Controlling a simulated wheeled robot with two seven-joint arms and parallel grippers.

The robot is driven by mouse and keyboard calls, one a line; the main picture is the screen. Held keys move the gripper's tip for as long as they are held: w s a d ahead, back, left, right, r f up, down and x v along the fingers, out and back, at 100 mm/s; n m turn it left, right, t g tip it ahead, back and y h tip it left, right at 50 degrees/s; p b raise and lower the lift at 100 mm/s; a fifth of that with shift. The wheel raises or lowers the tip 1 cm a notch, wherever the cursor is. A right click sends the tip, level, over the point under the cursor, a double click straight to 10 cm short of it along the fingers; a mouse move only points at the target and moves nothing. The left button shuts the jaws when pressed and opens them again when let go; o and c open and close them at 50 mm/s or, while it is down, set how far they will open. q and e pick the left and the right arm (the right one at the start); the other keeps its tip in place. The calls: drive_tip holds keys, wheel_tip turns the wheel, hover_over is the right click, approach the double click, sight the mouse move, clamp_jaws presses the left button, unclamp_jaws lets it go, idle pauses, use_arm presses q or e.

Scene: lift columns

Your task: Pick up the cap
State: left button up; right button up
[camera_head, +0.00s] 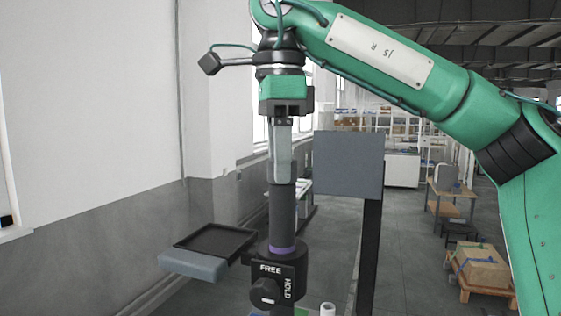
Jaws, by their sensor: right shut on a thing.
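My right gripper (281,172) comes down from the green arm and points straight down. Its fingers are shut on the top of a dark grey upright cylinder, which I take to be the cap (283,215). The cylinder stands in line over a black collar (277,269) marked FREE and HOLD, with a knob on its front. A purple ring (283,249) shows where the two meet. I cannot tell whether the cylinder is seated in the collar or just above it. My left gripper is not in view.
A grey square plate (348,165) on a black post stands close on the right. A small white cylinder (327,309) shows at the bottom edge. Boxes on a pallet (482,268) are farther right.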

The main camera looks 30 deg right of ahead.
wheel_tip(320, 180, up, 9)
drive_tip(key=shift+a+r, duration=0.1)
drive_tip(key=shift+r, duration=0.45)
idle(0.4)
drive_tip(key=shift+r, duration=0.5)
idle(0.6)
